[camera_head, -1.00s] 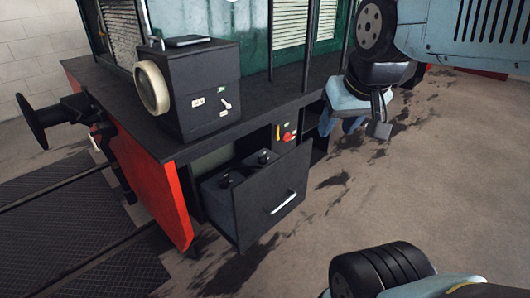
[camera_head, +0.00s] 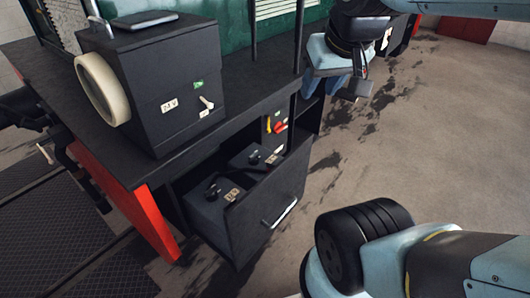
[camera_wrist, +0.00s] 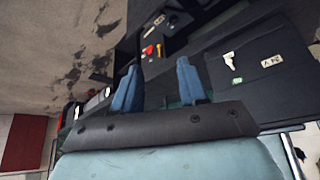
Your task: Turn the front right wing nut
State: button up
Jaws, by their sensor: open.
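An open dark drawer (camera_head: 276,199) under the tram's platform holds two dark boxes. The nearer box (camera_head: 205,209) has a black knob-like fitting (camera_head: 213,190) and a pale label on top. The farther box (camera_head: 245,161) carries a similar black fitting (camera_head: 254,156). These fittings look like the wing nuts, but their shape is too small to make out. My gripper (camera_head: 323,80) is up and right of the drawer, apart from it. In the wrist view its two blue fingers (camera_wrist: 158,66) are spread with nothing between them.
A black box with a round pale lamp (camera_head: 96,89) and a small switch stands on the platform (camera_head: 165,151) above the drawer. A panel with a red knob (camera_head: 281,127) sits behind the drawer. The floor (camera_head: 430,150) to the right is clear.

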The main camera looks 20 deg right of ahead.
jog(key=shift+o, duration=1.7)
jog(key=shift+w, duration=0.3)
jog(key=o, duration=0.4)
jog(key=shift+m+g+y, duration=0.8)
jog(key=shift+m, duration=0.1)
jog(key=w+f, duration=0.1)
jog(key=w, duration=0.1)
jog(key=w+f, duration=0.1)
jog(key=w, duration=0.2)
jog(key=w+f, duration=0.1)
jog(key=w, duration=0.2)
jog(key=shift+a+f, duration=0.1)
jog(key=shift+f, duration=0.3)
jog(key=m+g+h, duration=0.2)
jog(key=m+g, duration=0.2)
jog(key=m, duration=0.3)
send_over(273, 164)
notch_tip(273, 164, down, 28)
notch_tip(273, 164, down, 15)
jog(key=shift+r, duration=0.2)
jog(key=shift+c, duration=0.5)
